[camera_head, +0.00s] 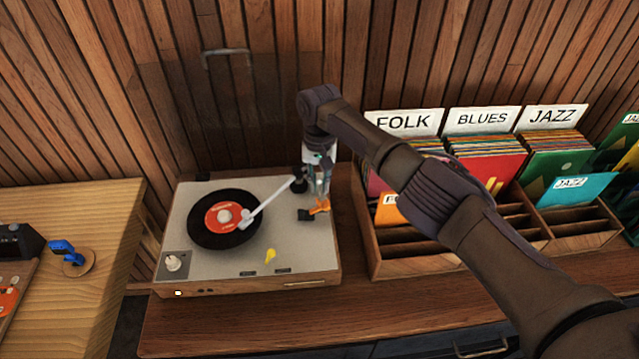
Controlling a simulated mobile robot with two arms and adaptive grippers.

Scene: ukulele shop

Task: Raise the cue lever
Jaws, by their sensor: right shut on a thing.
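The turntable (225,272) sits on the wooden counter, with a black record with a red label (226,216) on its platter. The white tonearm (272,201) reaches from its pivot at the back right to over the record; I cannot tell whether its head touches the record. The small orange cue lever (321,207) is at the right side of the deck, next to a black piece. My right gripper (318,198) points down from above and is shut on the cue lever; its fingers partly hide it. My left gripper is not in view.
A yellow piece (270,255) and a knob (173,262) are on the deck's front. A wooden record crate (400,270) stands close on the right, behind my right arm. A lighter wooden table (75,205) is at left. The counter front is clear.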

